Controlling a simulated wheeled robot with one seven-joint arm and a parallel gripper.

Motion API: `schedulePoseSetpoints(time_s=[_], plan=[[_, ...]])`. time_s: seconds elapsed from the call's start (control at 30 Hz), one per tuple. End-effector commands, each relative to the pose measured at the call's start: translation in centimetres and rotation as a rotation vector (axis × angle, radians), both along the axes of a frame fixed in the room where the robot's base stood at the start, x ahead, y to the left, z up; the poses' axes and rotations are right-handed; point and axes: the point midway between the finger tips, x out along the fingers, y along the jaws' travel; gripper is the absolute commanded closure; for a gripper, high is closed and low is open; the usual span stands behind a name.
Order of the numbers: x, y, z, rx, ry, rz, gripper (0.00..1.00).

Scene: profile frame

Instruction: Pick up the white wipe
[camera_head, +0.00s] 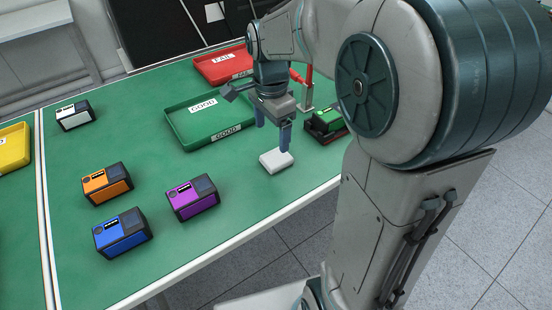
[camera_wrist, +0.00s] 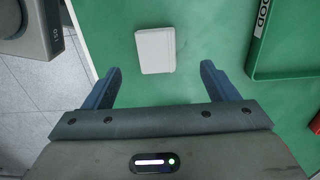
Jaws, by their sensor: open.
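The white wipe (camera_head: 276,161) is a small flat white block lying on the green table near its front edge. It also shows in the wrist view (camera_wrist: 155,50), just beyond my fingertips and roughly centred between them, slightly left. My gripper (camera_head: 273,137) points down over the wipe, with its blue fingers spread apart and nothing between them. In the wrist view my gripper (camera_wrist: 160,72) is open, with a finger on either side of the wipe's line. The fingers do not appear to touch the wipe.
A green GOOD tray (camera_head: 192,140) lies behind the wipe, and a red FAIL tray (camera_head: 222,78) is farther back. A green device (camera_head: 326,120) sits in a dark fixture to the right. Purple (camera_head: 193,198), blue (camera_head: 122,233) and orange (camera_head: 107,184) devices stand to the left.

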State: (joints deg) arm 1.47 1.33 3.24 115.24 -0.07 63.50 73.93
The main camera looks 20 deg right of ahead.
Motion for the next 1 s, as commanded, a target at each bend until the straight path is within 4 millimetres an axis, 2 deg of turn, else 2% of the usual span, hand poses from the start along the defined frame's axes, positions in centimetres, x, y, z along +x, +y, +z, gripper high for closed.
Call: schedulePoseSetpoints(time_s=[0.1,0.33,0.6,0.9,0.93,1.0], plan=[[0.0,0.0,-1.9,-0.001,0.002,0.001,0.20],[-0.1,-0.1,-3.5,-0.001,0.002,0.001,0.20],[-0.4,-0.5,-7.3,0.001,0.001,0.002,0.20],[-0.4,-0.4,-7.9,0.000,-0.001,0.002,0.20],[-0.4,-0.4,-7.9,0.000,-0.001,0.002,0.23],[-0.4,-0.4,-7.9,0.000,-0.001,0.002,0.42]])
